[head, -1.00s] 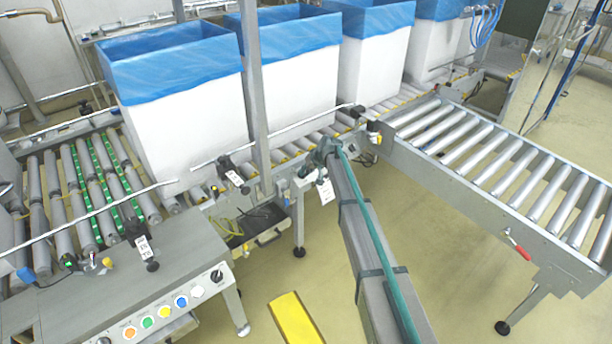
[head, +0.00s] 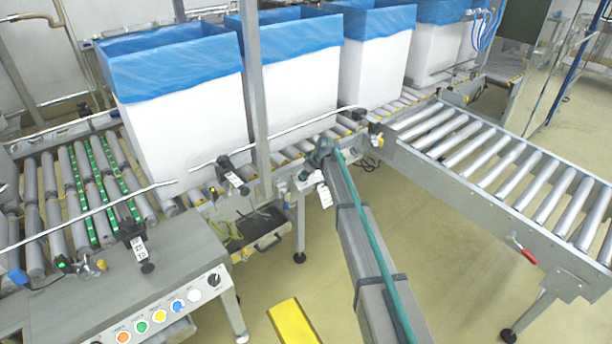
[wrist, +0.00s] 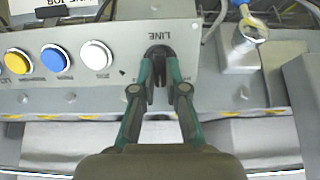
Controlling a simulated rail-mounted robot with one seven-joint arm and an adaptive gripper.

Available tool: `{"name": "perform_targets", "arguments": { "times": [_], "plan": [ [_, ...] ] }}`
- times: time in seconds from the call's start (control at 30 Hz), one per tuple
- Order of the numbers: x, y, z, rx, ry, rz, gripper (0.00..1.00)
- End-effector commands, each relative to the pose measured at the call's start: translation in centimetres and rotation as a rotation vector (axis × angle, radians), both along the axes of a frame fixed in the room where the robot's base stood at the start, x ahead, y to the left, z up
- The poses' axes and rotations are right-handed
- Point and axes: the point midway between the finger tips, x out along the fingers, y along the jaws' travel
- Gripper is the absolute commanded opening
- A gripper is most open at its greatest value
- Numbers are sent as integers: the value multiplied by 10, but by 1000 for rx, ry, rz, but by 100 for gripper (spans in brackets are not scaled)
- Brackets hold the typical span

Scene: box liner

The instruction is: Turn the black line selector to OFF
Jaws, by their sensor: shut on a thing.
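In the wrist view the black line selector (wrist: 159,50) sits on a grey panel (wrist: 105,88) under the label LINE, which reads upside down. My gripper (wrist: 159,66) has its two teal fingers closed on either side of the selector, shut on it. The fingers hide much of the knob, so I cannot tell its exact setting. A small black mark shows on the panel just left of the knob. In the head view a black knob (head: 214,279) shows at the right end of a button panel, with no gripper visible on it.
White (wrist: 97,55), blue (wrist: 56,57) and yellow (wrist: 17,61) buttons stand left of the selector. In the head view, blue-lined white boxes (head: 290,90) stand on rollers, and a roller conveyor (head: 500,165) extends right.

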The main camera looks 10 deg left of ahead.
Motion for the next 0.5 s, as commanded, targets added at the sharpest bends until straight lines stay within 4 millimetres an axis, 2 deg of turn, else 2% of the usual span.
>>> {"name": "perform_targets", "arguments": {
  "times": [0.23,0.27,0.37,0.4,0.5],
  "plan": [
    [1,1,0,2,0,0,0],
    [1,1,0,2,-1,-1,17],
    [1,1,0,2,0,0,34],
    [1,1,0,2,-1,-1,38],
    [0,1,0,1,0,-2,38]
  ]
}}
